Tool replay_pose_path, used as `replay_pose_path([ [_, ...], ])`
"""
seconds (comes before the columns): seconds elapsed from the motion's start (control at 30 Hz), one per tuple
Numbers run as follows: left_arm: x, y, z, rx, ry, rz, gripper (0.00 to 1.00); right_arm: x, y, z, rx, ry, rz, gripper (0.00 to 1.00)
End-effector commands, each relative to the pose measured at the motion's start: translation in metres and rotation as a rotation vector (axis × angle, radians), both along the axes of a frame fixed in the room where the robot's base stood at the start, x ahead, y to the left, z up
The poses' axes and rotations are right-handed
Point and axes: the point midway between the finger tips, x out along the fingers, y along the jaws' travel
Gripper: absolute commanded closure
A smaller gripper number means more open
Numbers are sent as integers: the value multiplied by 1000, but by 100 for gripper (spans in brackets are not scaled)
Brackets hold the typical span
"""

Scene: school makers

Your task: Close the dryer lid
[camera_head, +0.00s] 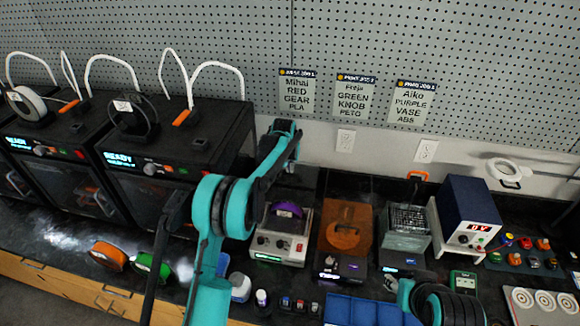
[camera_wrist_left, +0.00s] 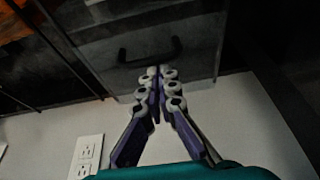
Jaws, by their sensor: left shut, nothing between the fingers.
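The dryer (camera_head: 279,247) is a light grey box with a dark front panel and a purple spool (camera_head: 286,210) exposed in its top. Its dark see-through lid (camera_head: 304,180) appears to stand raised behind the spool, partly covered by my left arm. In the left wrist view a dark translucent panel with a black bar handle (camera_wrist_left: 150,50), apparently this lid, is in front of the fingers. My left gripper (camera_wrist_left: 155,72) is shut and empty, its fingertips overlapping the panel just below the handle. Whether they touch it I cannot tell. In the head view its fingers are hard to make out.
Small bottles and a blue bin (camera_head: 362,310) sit in front. A pegboard wall is behind.

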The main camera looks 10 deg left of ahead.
Motion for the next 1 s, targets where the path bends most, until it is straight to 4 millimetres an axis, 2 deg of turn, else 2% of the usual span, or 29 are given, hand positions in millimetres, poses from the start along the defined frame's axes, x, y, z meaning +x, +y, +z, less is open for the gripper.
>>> replay_pose_path([
  [0.17, -1, 0, 0, 0, 0, 0, 100, 0, 0, 0, 0, 0, 0, 60],
  [0.33, -18, 0, -1, 0, 0, 0, 100, 0, 0, -5, 0, 0, 0, 60],
  [0.8, -128, -1, -1, 0, 1, 0, 100, 0, 0, -19, 0, 0, 0, 60],
  [1.0, -156, -1, 0, 0, 0, 0, 100, 0, 0, -21, 0, 0, 0, 60],
])
